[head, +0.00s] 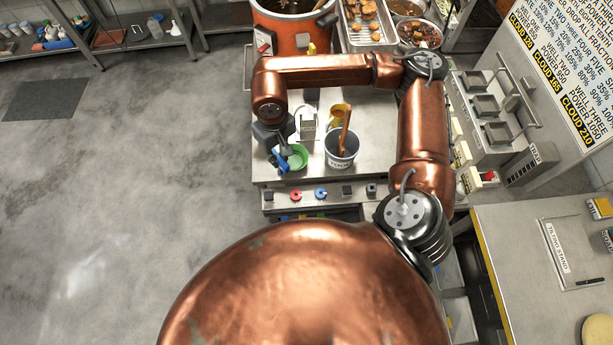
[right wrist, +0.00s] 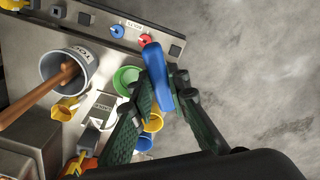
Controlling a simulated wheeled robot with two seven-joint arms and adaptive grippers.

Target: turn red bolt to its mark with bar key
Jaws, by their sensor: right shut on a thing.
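The red bolt (head: 296,195) is on the front panel of the metal counter, left of the blue bolt (head: 320,193). My right gripper (right wrist: 163,82) is shut on a blue bar-shaped thing (right wrist: 158,70), which looks like the bar key. In the head view the blue bar key (head: 280,160) is beside the green bowl, up and left of the red bolt. The bolt's mark is too small to make out. My left gripper is out of view.
A green bowl (head: 298,156) and a grey bucket (head: 341,150) with a wooden handle stand on the counter near its front edge. Yellow cups (right wrist: 153,122) are close to my right fingers.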

